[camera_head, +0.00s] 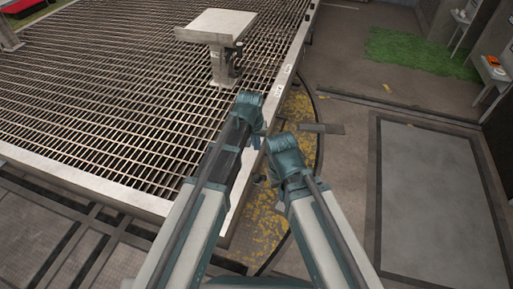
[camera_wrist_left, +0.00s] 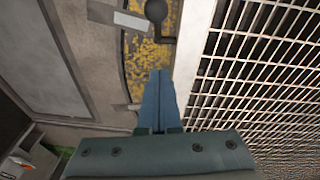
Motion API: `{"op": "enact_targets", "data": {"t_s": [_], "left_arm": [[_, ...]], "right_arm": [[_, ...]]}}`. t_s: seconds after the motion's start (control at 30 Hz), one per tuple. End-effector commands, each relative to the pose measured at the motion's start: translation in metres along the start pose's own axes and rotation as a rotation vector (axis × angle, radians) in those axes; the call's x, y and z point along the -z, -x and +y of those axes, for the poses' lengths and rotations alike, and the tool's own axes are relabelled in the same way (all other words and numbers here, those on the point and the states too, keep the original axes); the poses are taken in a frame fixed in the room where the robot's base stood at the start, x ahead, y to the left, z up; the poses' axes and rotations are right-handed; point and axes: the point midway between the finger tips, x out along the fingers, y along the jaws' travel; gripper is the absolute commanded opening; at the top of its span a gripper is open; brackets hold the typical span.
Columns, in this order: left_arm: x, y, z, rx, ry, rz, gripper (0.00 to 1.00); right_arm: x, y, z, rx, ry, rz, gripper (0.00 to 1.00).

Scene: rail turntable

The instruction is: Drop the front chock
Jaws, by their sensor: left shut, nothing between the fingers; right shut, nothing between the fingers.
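My left gripper (camera_wrist_left: 160,74) is shut and empty in the left wrist view, its blue fingers pointing at the yellow-marked strip beside the grating. In the head view only a small part of it (camera_head: 256,141) shows below my left wrist, near the deck's edge. A dark lever with a round knob (camera_wrist_left: 156,11) lies just beyond the fingertips in the left wrist view, apart from them. I cannot tell whether it belongs to the front chock. My right gripper is mostly hidden under my right wrist (camera_head: 286,155), low beside the yellow strip.
The turntable's grating deck (camera_head: 110,90) fills the left, edged by a pale beam (camera_head: 284,75). A post with a flat pale top (camera_head: 216,25) stands on it. A grey plate (camera_head: 322,128) lies across the yellow strip's edge. Open floor (camera_head: 345,170) lies right.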

Motion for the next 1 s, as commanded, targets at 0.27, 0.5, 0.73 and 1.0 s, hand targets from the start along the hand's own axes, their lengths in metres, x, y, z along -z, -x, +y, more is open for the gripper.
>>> {"op": "enact_targets", "data": {"t_s": [0.27, 0.5, 0.73, 1.0], "left_arm": [[-0.001, -0.046, 0.000, 0.000, 0.000, 0.000, 0.00], [-0.001, -0.081, 0.000, 0.000, 0.000, 0.000, 0.00], [-0.033, -0.089, -0.001, 0.000, 0.000, 0.000, 0.00], [-0.039, -0.089, 0.000, 0.000, 0.001, 0.000, 0.00]], "right_arm": [[0.003, -0.045, -0.004, -0.005, 0.003, 0.001, 0.00], [0.005, -0.080, -0.008, -0.002, 0.009, 0.003, 0.00], [0.006, -0.092, -0.009, 0.000, 0.013, 0.004, 0.00], [0.006, -0.093, -0.010, 0.001, 0.014, 0.004, 0.00]]}}
